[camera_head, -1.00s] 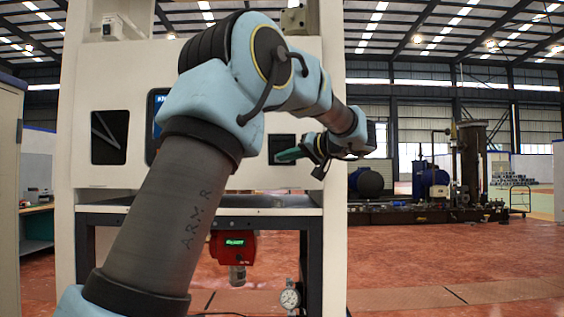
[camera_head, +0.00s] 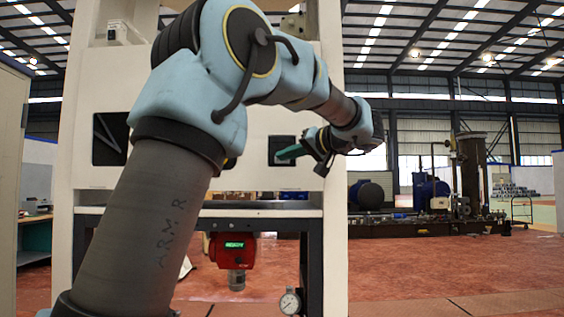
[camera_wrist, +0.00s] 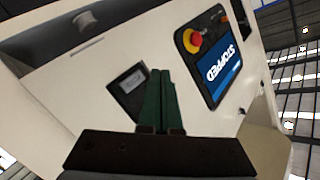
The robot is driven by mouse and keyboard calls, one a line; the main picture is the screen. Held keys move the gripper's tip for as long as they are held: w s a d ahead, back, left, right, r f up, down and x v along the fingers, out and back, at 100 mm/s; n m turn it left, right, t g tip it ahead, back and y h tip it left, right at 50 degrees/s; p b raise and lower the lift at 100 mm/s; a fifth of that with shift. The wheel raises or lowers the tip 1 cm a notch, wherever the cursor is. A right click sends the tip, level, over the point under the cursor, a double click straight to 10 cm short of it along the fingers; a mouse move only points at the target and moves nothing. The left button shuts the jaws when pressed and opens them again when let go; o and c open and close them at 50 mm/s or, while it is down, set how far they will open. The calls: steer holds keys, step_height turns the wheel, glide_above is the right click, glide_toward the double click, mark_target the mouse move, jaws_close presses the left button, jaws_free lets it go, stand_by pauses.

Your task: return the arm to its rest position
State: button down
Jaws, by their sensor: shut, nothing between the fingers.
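My arm, pale blue and grey, rises from the bottom left of the head view and bends over to the right. My gripper (camera_head: 291,152) is at its end, in front of the white dispenser cabinet (camera_head: 268,205), with green fingers pointing left. In the wrist view my gripper (camera_wrist: 159,85) shows its two green fingers side by side, shut and empty. The fingertips overlap the cabinet's front near a small grey display (camera_wrist: 129,87) in that view. I cannot tell the exact gap between fingers and cabinet.
A panel with a red emergency button (camera_wrist: 192,40) and a blue "STOPPED" screen (camera_wrist: 223,66) is on the cabinet. Below its shelf hang a red device (camera_head: 233,250) and a round gauge (camera_head: 290,302). Open red floor (camera_head: 420,270) lies to the right, with machinery (camera_head: 470,180) beyond.

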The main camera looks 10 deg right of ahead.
stand_by(0.3)
steer(key=s+a+f+m+g+h, duration=0.1)
steer(key=a+f+m+g+h, duration=0.15)
steer(key=a+f, duration=0.65)
steer(key=s+a+f+m+g+h, duration=0.1)
steer(key=a+f+g, duration=0.25)
steer(key=f, duration=1.05)
steer(key=s+a+f+n+g+h, duration=0.1)
steer(key=s+a+f+g+h, duration=0.2)
steer(key=s+f, duration=0.6)
steer(key=s+a+f+n+g+h, duration=0.1)
steer(key=s+a+f+g+h, duration=0.1)
steer(key=s+a+f, duration=0.4)
steer(key=s+f+h, duration=0.1)
steer(key=s+f, duration=0.2)
steer(key=f, duration=0.3)
steer(key=shift+n+g, duration=0.35)
steer(key=shift+g, duration=0.05)
